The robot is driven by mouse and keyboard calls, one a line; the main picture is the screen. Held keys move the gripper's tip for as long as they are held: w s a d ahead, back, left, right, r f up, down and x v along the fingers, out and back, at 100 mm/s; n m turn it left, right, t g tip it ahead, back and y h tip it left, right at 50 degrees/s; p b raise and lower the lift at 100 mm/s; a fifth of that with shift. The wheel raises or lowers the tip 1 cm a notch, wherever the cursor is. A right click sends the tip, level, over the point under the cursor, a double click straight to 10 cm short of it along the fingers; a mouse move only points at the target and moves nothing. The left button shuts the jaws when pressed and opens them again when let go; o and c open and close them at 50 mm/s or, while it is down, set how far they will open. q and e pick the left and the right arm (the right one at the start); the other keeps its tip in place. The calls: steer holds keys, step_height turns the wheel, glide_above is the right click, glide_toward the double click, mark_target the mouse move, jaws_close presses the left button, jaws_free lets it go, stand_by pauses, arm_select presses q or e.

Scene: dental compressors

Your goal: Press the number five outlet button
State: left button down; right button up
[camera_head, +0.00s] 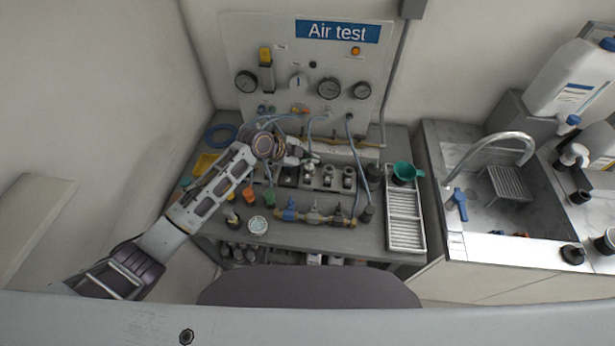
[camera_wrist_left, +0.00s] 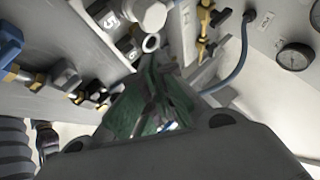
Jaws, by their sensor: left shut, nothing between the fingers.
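My left arm comes in from the left in the head view, and my left gripper (camera_head: 308,158) is over the back of the bench, close to a row of dark outlet units (camera_head: 328,178). In the left wrist view the gripper (camera_wrist_left: 152,85) is shut and empty. Its tips are just below a metal ring and a round pale knob (camera_wrist_left: 150,12). A label that reads 5 (camera_wrist_left: 112,20) sits left of that knob. I cannot tell whether the fingertips touch anything. The button itself is not clearly seen. My right gripper is not in view.
The Air test panel (camera_head: 300,65) with gauges stands behind the bench. A brass manifold with valves (camera_head: 315,217) lies in front of the outlets. Blue hoses (camera_wrist_left: 240,55) hang near the gripper.

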mark_target(309, 178)
arm_select(q)
steer(key=shift+f+b, duration=2.35)
steer(key=shift+f, duration=1.05)
steer(key=shift+f+b, duration=0.35)
steer(key=shift+f, duration=0.05)
steer(key=shift+f+b, duration=0.35)
steer(key=shift+f, duration=0.15)
stand_by(0.4)
steer(key=shift+r, duration=0.15)
stand_by(0.3)
steer(key=shift+r+p, duration=0.6)
steer(key=shift+r, duration=0.3)
steer(key=shift+r+p, duration=1.75)
steer(key=shift+r, duration=0.65)
